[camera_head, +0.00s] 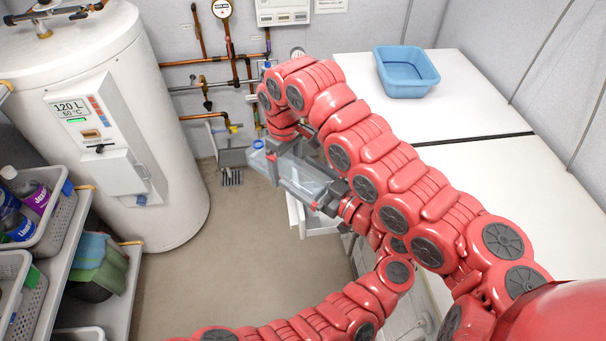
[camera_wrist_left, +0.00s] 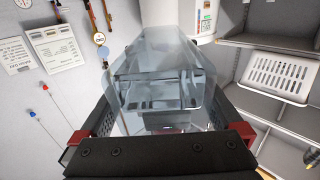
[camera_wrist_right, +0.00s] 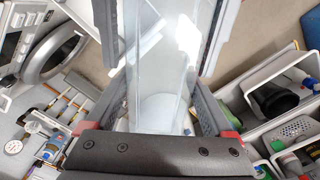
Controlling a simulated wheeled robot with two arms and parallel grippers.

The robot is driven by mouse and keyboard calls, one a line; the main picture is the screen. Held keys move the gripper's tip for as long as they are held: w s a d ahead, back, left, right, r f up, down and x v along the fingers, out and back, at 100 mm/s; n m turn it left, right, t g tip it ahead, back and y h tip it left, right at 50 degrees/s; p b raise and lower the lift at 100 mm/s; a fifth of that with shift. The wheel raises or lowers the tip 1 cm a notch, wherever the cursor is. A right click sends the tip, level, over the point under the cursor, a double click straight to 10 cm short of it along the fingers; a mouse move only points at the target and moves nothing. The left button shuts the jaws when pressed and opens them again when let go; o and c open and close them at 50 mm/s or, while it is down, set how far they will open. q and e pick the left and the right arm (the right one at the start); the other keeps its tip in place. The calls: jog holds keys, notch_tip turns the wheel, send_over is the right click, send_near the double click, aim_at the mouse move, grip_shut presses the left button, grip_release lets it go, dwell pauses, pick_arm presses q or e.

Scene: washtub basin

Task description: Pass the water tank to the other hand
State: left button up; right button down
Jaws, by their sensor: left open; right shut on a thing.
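The tank also fills the space between the fingers in the right wrist view (camera_wrist_right: 160,65). My left gripper (camera_head: 318,194) is open at the tank's right end, its fingers on either side. In the left wrist view the tank (camera_wrist_left: 165,75) lies between these fingers. Exact finger contact is hard to see through the clear walls.
A white boiler (camera_head: 165,150) stands at the left, with shelves of bins and bottles (camera_head: 40,195) in front of it. A blue basin (camera_head: 407,75) sits on the white counter (camera_head: 470,90) at the right. Pipes run along the back wall.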

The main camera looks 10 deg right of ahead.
aim_at(286, 163)
pick_arm(q)
grip_shut()
pick_arm(e)
jog(key=shift+a, duration=0.1)
pick_arm(q)
jog(key=shift+d, duration=0.1)
pick_arm(e)
grip_release()
jog(key=shift+r, duration=3.75)
